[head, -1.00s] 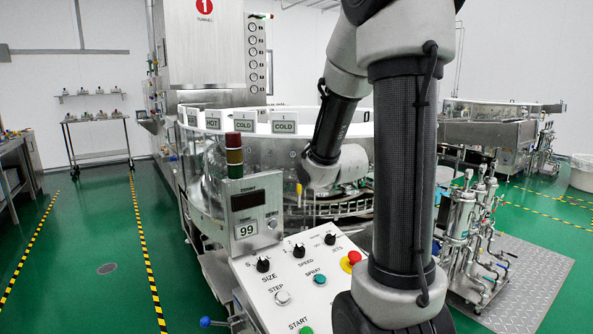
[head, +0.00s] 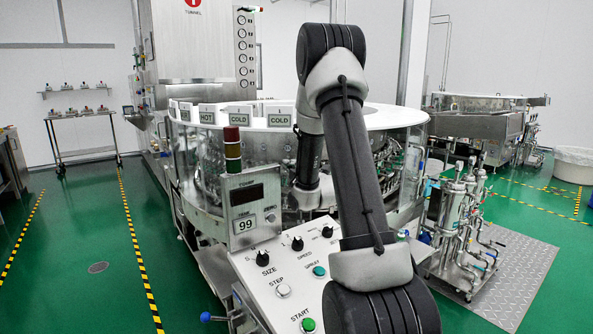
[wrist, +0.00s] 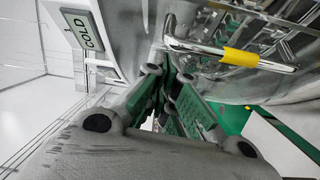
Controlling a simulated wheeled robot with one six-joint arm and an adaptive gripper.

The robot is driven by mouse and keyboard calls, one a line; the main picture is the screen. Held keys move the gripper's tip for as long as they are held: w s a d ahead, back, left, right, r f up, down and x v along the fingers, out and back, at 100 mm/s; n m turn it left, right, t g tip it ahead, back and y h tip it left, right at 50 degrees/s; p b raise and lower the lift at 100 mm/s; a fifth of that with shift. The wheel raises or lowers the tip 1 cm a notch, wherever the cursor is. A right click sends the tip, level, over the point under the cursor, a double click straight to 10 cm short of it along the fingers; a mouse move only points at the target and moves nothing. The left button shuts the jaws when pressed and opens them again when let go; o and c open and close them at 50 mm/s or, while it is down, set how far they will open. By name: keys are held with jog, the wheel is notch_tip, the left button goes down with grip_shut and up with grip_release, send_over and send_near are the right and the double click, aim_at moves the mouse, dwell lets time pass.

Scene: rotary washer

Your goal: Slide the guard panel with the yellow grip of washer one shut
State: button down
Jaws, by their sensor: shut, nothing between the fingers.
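In the wrist view a metal bar handle with a yellow grip (wrist: 238,57) runs across the upper right, on the clear guard panel (wrist: 270,22) of the washer. My gripper (wrist: 172,68) is shut and empty, its green-padded fingers pointing to the washer wall, left of and below the yellow grip. No contact with the handle is visible. In the head view the round washer (head: 205,178) stands in the middle. My arm crosses in front of its right part and hides the gripper and the yellow grip there. How far the panel stands open cannot be told.
A control panel (head: 265,285) with knobs and buttons and a lamp post (head: 232,150) stand in front of the washer. Pipework (head: 462,220) stands to the right. Green floor at the left is free.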

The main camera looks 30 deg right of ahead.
jog(key=shift+w+d, duration=0.2)
jog(key=shift+w, duration=0.95)
jog(key=shift+s, duration=0.1)
